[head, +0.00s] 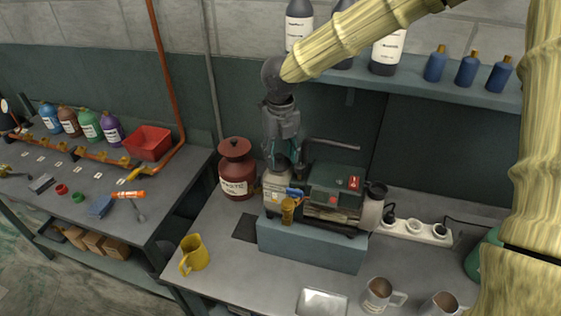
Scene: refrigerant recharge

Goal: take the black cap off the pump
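The pump (335,190) is a dark green and grey machine with a red switch. It sits on a blue-grey block (310,246) on the bench. My gripper (284,163) points down at the pump's left part, with its fingertips close to the top there. The fingers are small and dark, and I cannot tell whether they are open or hold anything. A black round top (377,188) shows on the grey cylinder at the pump's right end. I cannot tell whether this is the cap; anything black under my fingertips is hidden. A brass fitting (288,208) sits on the pump's front left.
A dark red waste canister (237,170) stands close left of my gripper. A power strip (415,230) lies right of the pump. A yellow jug (194,254), a metal tray (322,302) and mugs (380,294) stand in front. A bottle shelf (455,88) hangs behind.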

